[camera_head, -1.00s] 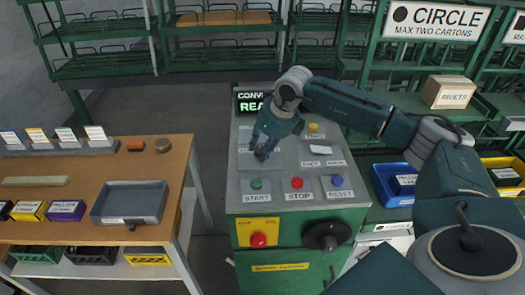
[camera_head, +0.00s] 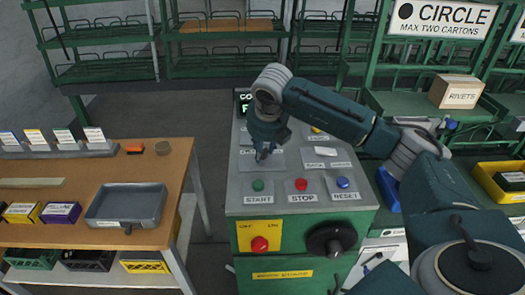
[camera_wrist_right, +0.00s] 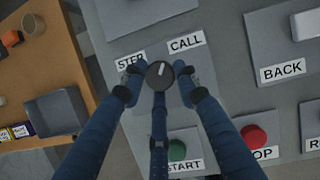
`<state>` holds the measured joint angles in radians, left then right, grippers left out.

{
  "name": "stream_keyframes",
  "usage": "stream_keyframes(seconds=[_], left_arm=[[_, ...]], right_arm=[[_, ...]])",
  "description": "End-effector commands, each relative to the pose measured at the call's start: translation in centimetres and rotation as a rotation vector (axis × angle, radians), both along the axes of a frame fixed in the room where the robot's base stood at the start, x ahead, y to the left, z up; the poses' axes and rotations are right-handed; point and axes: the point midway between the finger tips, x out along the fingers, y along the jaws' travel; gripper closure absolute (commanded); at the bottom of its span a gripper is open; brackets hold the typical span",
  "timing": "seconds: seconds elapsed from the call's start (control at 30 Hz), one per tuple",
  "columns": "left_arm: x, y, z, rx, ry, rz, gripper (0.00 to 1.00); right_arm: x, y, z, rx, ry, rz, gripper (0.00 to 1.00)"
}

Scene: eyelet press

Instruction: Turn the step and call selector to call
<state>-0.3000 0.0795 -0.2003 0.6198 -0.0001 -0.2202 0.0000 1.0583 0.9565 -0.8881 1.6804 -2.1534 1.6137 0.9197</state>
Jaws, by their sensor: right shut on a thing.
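The step and call selector is a round dark knob (camera_wrist_right: 160,74) with a white pointer line, on a grey panel plate. In the right wrist view the STEP label (camera_wrist_right: 130,61) is at its upper left and the CALL label (camera_wrist_right: 187,42) at its upper right. The pointer stands between the labels, tilted slightly right of straight up. My right gripper (camera_head: 262,153) reaches down onto the panel from above. Its fingers (camera_wrist_right: 160,82) are shut around the knob, which they mostly hide in the head view. My left gripper is not in view.
The green START button (camera_head: 258,185), red STOP button (camera_head: 301,184) and blue RESET button (camera_head: 342,183) are just in front of the selector. A red knob on a yellow plate (camera_head: 260,243) and a black rotary handle (camera_head: 331,240) are on the console front. A wooden table (camera_head: 165,190) stands left.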

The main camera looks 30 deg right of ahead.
Motion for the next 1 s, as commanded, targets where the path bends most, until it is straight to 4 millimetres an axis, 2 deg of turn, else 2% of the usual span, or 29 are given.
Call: stream_keyframes(seconds=[0.03, 0.4, 0.43, 0.5, 0.53, 0.83, 1.0], left_arm=[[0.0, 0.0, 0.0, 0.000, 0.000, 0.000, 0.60], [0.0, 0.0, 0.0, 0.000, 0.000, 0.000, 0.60], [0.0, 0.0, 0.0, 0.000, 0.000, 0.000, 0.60], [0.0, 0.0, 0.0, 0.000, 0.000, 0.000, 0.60], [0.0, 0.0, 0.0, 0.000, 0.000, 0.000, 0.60], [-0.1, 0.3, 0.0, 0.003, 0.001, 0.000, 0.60], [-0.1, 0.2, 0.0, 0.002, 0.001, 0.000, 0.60]], right_arm=[[0.6, -0.3, 0.8, -0.002, -0.025, -0.009, 0.96], [0.6, -0.4, 0.9, -0.003, -0.025, -0.014, 0.96], [0.6, -0.4, 0.9, -0.003, -0.025, -0.014, 0.68], [0.6, -0.4, 0.9, -0.004, -0.024, -0.014, 0.54], [0.5, -0.4, 0.9, -0.004, -0.023, -0.013, 0.52], [0.2, -0.2, 0.7, -0.003, -0.013, -0.009, 0.52], [-0.5, 0.1, 2.6, -0.004, -0.015, -0.008, 0.52]])
